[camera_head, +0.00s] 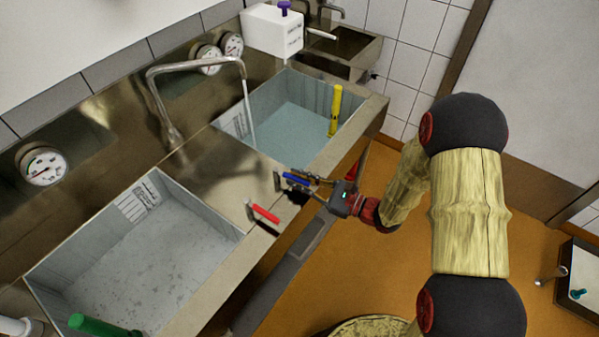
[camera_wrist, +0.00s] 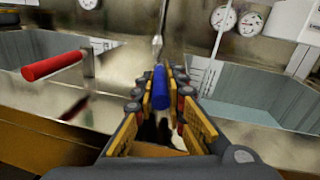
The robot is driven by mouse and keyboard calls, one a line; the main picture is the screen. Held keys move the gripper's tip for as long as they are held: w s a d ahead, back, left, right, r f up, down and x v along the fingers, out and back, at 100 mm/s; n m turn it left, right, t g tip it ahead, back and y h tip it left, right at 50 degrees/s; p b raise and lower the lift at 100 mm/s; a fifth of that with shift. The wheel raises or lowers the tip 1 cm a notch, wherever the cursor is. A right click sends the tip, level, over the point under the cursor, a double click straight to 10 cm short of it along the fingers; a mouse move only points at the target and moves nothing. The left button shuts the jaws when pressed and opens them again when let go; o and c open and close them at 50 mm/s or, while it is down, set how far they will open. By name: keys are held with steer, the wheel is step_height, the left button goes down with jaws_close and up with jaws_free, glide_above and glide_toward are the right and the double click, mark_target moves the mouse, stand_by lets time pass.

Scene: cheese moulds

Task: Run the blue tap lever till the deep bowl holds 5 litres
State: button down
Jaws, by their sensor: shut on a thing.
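The blue tap lever (camera_head: 296,179) is on the front of the steel sink unit, between the two basins. My gripper (camera_head: 300,181) is shut on it; in the wrist view the blue lever (camera_wrist: 160,86) stands between my two fingers (camera_wrist: 161,100). The spout (camera_head: 195,62) points over the right basin, and a thin stream of water (camera_head: 248,112) falls from it. The right basin (camera_head: 357,112) holds bluish water, with a scale on its left wall and a yellow upright stick (camera_head: 335,110) in it. I cannot read the level on the scale.
A red lever (camera_head: 263,213) is just left of the blue one. The left basin (camera_head: 210,262) shows a speckled floor, with a green handle (camera_head: 100,326) at its front. Round gauges (camera_head: 42,165) line the back panel. A white box (camera_head: 272,32) stands behind. Open orange floor lies in front.

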steer(key=shift+s+a+m+t+h, duration=0.3)
steer(key=shift+s+m+t+h, duration=0.15)
steer(key=shift+m+t+h, duration=0.45)
steer(key=shift+t, duration=0.3)
steer(key=c, duration=1.8)
jaws_free()
steer(key=v, duration=1.2)
steer(key=shift+f, duration=0.1)
